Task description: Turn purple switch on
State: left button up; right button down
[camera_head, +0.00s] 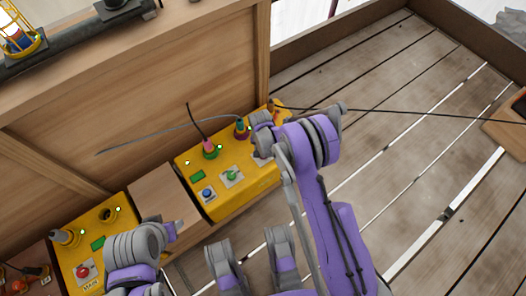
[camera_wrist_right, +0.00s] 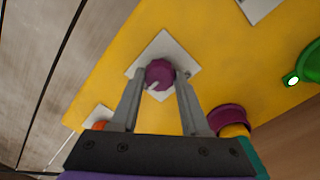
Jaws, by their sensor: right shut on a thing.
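The purple switch (camera_wrist_right: 159,73) is a round knob on a white square plate (camera_wrist_right: 161,49) on a yellow panel, in the right wrist view. A pale mark on the knob points down and slightly left. My right gripper (camera_wrist_right: 160,80) is shut on the knob, one finger on each side. In the head view my right forearm hides the knob and the right gripper's fingertips. My left gripper (camera_head: 174,229) is at the lower left in the head view, near the gap between the two yellow panels; its fingers are not clear.
The yellow panel (camera_head: 238,169) carries a blue button (camera_head: 207,194), a green switch (camera_head: 231,175), and sockets with cables. A purple socket (camera_wrist_right: 228,117) and a lit green socket (camera_wrist_right: 309,66) are near my right gripper. Another yellow panel (camera_head: 75,262) stands left. Wooden decking lies right.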

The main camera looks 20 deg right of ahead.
jog(key=shift+c, duration=2)
grip_release()
jog(key=shift+r, duration=0.1)
notch_tip(320, 180, up, 11)
jog(key=p, duration=0.2)
jog(key=shift+w+a+p, duration=0.15)
jog(key=shift+a+p, duration=0.05)
jog(key=shift+p, duration=0.15)
jog(key=shift+f, duration=0.2)
